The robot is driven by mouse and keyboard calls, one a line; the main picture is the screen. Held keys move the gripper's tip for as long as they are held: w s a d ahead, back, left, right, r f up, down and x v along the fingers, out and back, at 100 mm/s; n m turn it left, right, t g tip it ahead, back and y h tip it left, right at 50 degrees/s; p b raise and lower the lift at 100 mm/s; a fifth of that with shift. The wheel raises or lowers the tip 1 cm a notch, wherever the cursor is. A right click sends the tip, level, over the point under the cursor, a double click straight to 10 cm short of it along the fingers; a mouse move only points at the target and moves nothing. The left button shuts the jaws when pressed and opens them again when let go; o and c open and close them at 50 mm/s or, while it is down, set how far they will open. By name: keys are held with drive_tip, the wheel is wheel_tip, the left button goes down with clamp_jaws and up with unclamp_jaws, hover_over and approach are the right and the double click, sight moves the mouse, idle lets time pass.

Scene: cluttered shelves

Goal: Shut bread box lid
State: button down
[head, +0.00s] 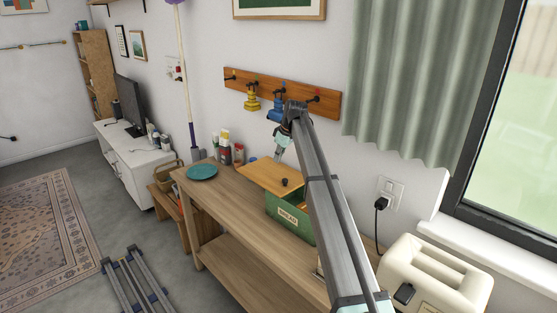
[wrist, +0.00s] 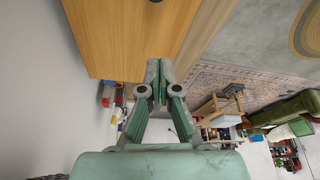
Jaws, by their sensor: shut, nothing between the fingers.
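The green bread box (head: 288,222), labelled BREAD, stands on the wooden bench. Its wooden lid (head: 262,176), with a black knob (head: 285,182), is open. It sits off the box to the left, and part of the box's inside shows. In the wrist view the lid (wrist: 125,35) fills the upper middle, with the knob (wrist: 155,1) at the top edge. My gripper (head: 279,157) is at the lid's far side, fingers down. In the wrist view my gripper (wrist: 153,82) is shut and empty, its tips close to the lid's edge; I cannot tell whether they touch.
A teal plate (head: 202,172) and several jars (head: 225,148) are left of the box on the bench (head: 235,220). A peg rail (head: 282,93) with yellow and blue items hangs above. A cream appliance (head: 435,275) is at front right. My arm hides the box's right side.

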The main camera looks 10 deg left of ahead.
drive_tip(key=p, duration=0.2)
hover_over(277, 183)
drive_tip(key=a, duration=0.2)
drive_tip(key=f, duration=0.7)
drive_tip(key=shift+w+d+f, duration=0.1)
drive_tip(key=shift+w+f, duration=0.05)
drive_tip(key=shift+w, duration=0.25)
drive_tip(key=shift+s+d+f+p, duration=0.2)
drive_tip(key=shift+s+d+p, duration=0.2)
drive_tip(key=shift+d, duration=0.2)
drive_tip(key=shift+s+d+f+p, duration=0.15)
drive_tip(key=shift+s+d+p, duration=0.1)
drive_tip(key=shift+d+p, duration=0.3)
drive_tip(key=shift+s+d+f, duration=0.1)
drive_tip(key=shift+s+d, duration=0.05)
drive_tip(key=shift+d, duration=0.4)
drive_tip(key=s+d+b, duration=0.2)
drive_tip(key=s+d, duration=1)
drive_tip(key=d, duration=0.2)
